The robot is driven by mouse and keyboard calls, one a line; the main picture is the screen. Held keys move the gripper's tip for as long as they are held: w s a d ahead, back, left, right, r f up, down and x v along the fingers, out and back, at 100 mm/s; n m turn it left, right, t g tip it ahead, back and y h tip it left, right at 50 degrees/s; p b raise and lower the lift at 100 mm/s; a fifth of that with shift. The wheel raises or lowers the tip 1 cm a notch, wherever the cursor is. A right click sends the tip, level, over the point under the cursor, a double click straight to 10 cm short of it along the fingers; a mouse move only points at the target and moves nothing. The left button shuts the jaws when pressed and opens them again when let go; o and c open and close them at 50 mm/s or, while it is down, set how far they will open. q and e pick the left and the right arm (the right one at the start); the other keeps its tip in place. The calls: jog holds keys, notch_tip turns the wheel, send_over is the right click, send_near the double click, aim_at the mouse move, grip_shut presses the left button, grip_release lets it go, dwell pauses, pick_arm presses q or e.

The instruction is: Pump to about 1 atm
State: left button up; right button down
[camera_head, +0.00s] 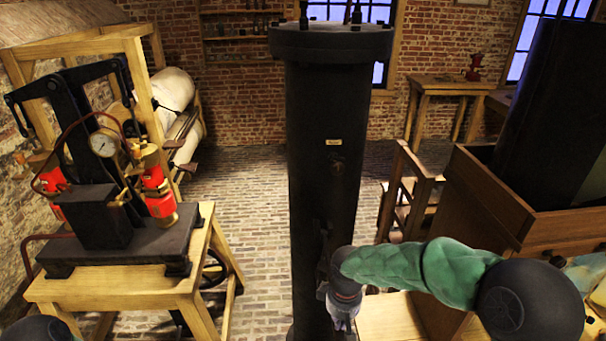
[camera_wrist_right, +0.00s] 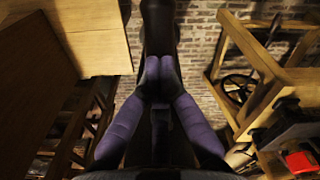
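The pump (camera_head: 110,180) stands on a wooden table at the left in the head view, with black levers above and red cylinders at its sides. Its round gauge (camera_head: 104,142) faces me, but the needle is too small to read. My right gripper (camera_head: 342,322) is low in front of the tall black column, well to the right of the pump. In the right wrist view its purple fingers (camera_wrist_right: 158,75) meet at the tips, with nothing clearly held. A dark shape lies beyond them. My left gripper is not in view.
The tall black column (camera_head: 335,130) with a bolted flange stands mid-view. A wooden case (camera_head: 545,230) with a dark cylinder is at the right. The pump's table (camera_head: 120,290) has a spoked wheel (camera_wrist_right: 238,85) beneath it. Brick floor (camera_head: 255,220) is clear between pump and column.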

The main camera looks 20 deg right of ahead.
notch_tip(320, 180, up, 14)
jog(key=p, duration=1)
jog(key=shift+r+p, duration=0.2)
jog(key=shift+p, duration=0.1)
jog(key=shift+f, duration=0.1)
dwell(1.6)
notch_tip(320, 180, up, 4)
jog(key=p, duration=0.3)
dwell(0.5)
